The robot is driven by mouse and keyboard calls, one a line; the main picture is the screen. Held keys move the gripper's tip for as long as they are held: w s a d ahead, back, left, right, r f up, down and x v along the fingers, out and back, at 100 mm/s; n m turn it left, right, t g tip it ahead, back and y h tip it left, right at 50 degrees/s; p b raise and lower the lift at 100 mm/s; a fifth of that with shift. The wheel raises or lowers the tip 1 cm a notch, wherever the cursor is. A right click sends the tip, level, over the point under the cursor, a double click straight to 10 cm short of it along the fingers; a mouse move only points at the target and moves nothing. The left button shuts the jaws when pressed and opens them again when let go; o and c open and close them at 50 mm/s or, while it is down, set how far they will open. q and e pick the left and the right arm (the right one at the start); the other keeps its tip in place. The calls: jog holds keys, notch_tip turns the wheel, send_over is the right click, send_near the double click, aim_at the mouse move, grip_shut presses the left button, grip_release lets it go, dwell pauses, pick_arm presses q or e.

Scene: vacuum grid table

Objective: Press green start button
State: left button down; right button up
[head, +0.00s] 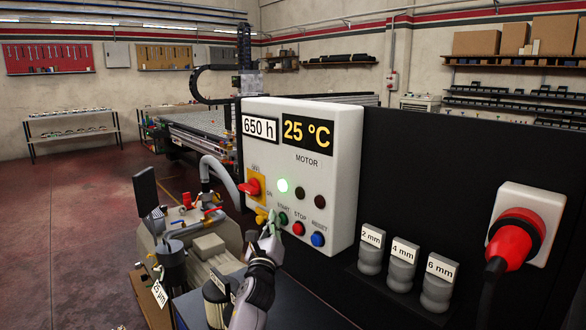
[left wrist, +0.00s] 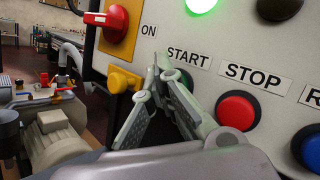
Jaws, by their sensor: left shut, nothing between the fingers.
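The green start button (head: 283,218) sits on the white control box (head: 340,185), below the lit green lamp (head: 283,185). In the left wrist view the START label (left wrist: 188,57) shows above the button, which is mostly hidden behind my fingers. My left gripper (head: 273,226) is shut and empty, with its fingertips right at the button. In the left wrist view the fingertips (left wrist: 163,65) overlap the panel just left of the button. I cannot tell whether they touch it. My right gripper is not in view.
The red STOP button (head: 298,229) and blue RESET button (head: 317,239) are close by on the right. A red switch (head: 250,188) on a yellow plate is up to the left. A pump (head: 205,245) stands left of my arm. Labelled grey holders (head: 402,268) are at the right.

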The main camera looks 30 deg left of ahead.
pick_arm(q)
jog(key=shift+s+a, duration=0.1)
jog(key=shift+s, duration=0.2)
jog(key=s+a+p, duration=0.2)
jog(key=s+p, duration=0.1)
jog(key=s, duration=0.2)
jog(key=shift+s+a, duration=0.15)
jog(key=shift+s, duration=0.15)
dwell(0.3)
jog(key=shift+f, duration=0.15)
dwell(0.6)
